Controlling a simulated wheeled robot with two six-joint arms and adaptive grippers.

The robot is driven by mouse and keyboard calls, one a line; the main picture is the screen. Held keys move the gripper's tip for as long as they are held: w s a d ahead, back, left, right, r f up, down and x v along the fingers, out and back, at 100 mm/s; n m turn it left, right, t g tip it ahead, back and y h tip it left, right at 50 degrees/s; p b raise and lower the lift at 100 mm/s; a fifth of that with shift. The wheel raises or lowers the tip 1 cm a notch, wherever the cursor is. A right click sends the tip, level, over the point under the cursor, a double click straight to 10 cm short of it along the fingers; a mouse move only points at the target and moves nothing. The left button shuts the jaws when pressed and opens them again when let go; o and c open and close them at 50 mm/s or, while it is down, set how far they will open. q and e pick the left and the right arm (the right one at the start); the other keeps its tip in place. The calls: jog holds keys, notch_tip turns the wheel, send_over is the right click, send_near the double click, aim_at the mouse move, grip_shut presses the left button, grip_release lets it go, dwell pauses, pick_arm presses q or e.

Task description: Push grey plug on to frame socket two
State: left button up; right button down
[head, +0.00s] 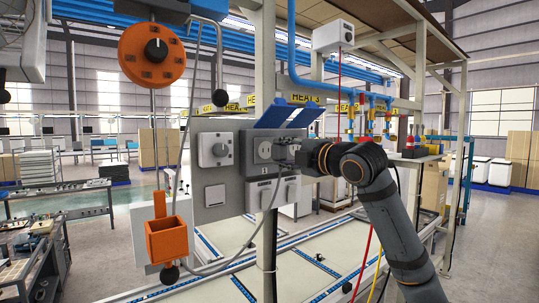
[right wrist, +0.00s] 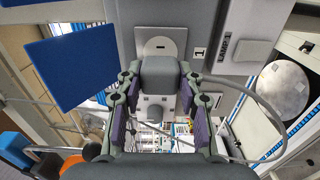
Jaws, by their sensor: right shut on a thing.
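My right gripper (head: 290,152) reaches in from the right to the front of the grey socket panel (head: 215,165). It is shut on the grey plug (right wrist: 160,78), with one finger on each side in the right wrist view. The plug faces a pale socket plate (right wrist: 161,33), and a slot shows just past the plug. I cannot tell whether the plug touches the plate. A frame socket (head: 265,150) left of the gripper is uncovered; the socket behind the gripper is mostly hidden in the head view. A "1" label (right wrist: 199,53) shows beside the plate. My left gripper is out of view.
Blue lids (head: 271,112) stand raised above the sockets. A grey cable (head: 225,262) hangs in a loop below the panel. A round knob (head: 219,150) is on the panel's left. An orange box (head: 167,238) and an orange disc (head: 152,54) hang farther left.

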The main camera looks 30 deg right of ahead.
jog(key=shift+s+b, duration=0.5)
jog(key=shift+s, duration=0.4)
